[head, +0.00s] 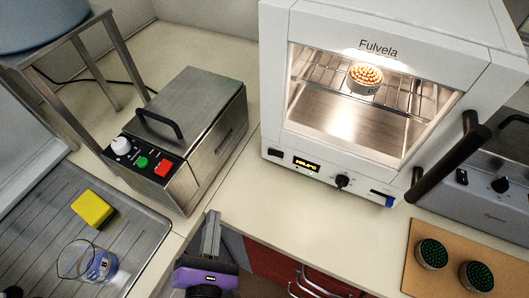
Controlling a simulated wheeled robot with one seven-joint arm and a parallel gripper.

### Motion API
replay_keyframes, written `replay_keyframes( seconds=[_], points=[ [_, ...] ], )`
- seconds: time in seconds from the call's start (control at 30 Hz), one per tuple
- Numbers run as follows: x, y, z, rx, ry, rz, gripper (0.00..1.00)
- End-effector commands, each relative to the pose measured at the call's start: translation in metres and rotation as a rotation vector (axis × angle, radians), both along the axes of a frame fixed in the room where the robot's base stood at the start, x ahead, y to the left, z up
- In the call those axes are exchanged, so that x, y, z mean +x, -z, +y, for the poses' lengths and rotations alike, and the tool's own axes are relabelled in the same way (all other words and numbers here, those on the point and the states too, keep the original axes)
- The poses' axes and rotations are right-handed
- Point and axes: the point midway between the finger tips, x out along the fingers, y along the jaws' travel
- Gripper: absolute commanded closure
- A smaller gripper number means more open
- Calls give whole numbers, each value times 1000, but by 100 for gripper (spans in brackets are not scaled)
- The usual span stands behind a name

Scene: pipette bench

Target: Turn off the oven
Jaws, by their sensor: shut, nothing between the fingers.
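The white oven labelled Fulvela (378,28) stands at the upper right on the bench. Its interior is lit, and its door with a black bar handle (452,155) looks closed. A round holder with orange tops (365,78) sits on the rack inside. My gripper (213,216) is shut and empty, low in the picture, left of and apart from the oven panel.
A steel bath (205,110) with a white knob, green button and red switch stands left of the oven. A yellow sponge (94,208) and a beaker (88,263) are on the drainer. A tan mat (415,262) holds two green-topped round holders. Bare bench lies before the oven.

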Motion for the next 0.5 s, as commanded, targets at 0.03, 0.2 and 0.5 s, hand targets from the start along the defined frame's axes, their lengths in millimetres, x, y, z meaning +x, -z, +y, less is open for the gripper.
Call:
replay_keyframes(
  seconds=[0.03,0.2,0.5],
  points=[
    [3,-6,-9,-112,55,-43,100],
    [-1,-15,-52,-427,224,-104,100],
    [-4,-18,-72,-588,289,-90,100]
  ],
)
